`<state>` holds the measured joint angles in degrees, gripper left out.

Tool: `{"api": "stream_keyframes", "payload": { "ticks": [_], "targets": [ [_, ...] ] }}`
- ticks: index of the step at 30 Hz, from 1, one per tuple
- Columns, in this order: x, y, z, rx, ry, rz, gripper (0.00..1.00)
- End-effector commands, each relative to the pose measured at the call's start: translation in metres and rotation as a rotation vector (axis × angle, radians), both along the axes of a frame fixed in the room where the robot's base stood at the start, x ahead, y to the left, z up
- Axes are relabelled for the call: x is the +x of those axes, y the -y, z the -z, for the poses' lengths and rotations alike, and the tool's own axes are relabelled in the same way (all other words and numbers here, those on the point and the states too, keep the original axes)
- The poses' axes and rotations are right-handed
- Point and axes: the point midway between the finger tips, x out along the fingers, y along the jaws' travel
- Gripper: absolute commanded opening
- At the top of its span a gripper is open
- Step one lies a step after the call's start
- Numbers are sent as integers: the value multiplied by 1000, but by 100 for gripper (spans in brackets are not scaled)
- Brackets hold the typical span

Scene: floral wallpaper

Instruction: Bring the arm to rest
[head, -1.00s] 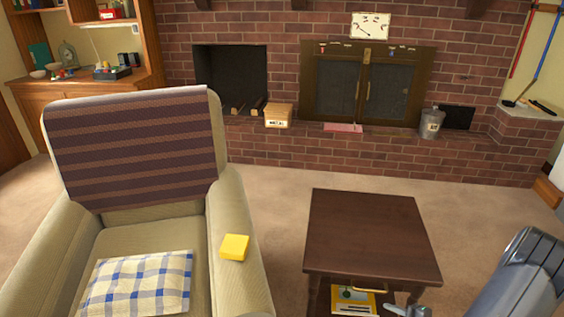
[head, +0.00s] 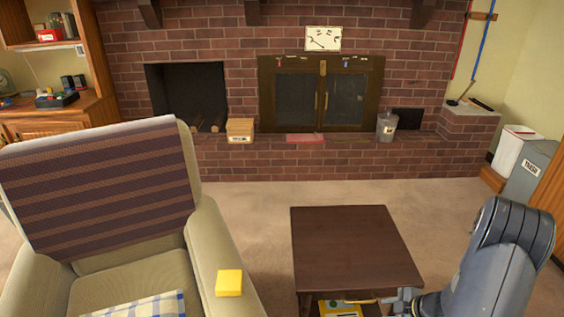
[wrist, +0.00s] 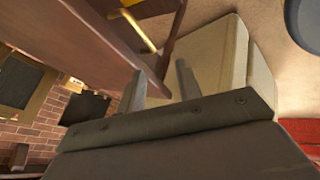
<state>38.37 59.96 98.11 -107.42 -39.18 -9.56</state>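My gripper (wrist: 160,78) shows in the wrist view with its two fingers apart and nothing between them. In the head view my gripper (head: 404,300) is partly visible low at the front right of the dark wooden side table (head: 350,245). The table's brass handle (head: 362,300) is close to the left of it. The handle also shows in the wrist view (wrist: 138,30), beyond the fingers and apart from them. My arm comes in from the lower right of the head view.
A beige armchair (head: 160,285) with a striped cover and a yellow block (head: 229,283) on its armrest stands left of the table. A yellow item (head: 338,308) lies under the tabletop. Carpet is clear towards the brick hearth (head: 300,160).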

Motion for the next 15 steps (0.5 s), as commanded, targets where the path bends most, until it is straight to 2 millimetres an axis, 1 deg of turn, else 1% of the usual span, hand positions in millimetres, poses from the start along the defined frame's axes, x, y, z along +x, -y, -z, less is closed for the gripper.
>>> {"api": "stream_keyframes", "payload": {
  "ticks": [1, 2, 3, 6, 10, 15],
  "targets": [
    [4, -3, -7, -9, -9, 2, 33],
    [6, -5, -6, -12, -14, 3, 33],
    [7, -7, 5, -8, -14, 5, 33],
    [12, -10, 13, -9, -15, 6, 33],
    [15, -13, 18, -9, -13, 6, 33],
    [16, -14, 19, -9, -13, 6, 33]
  ]
}}
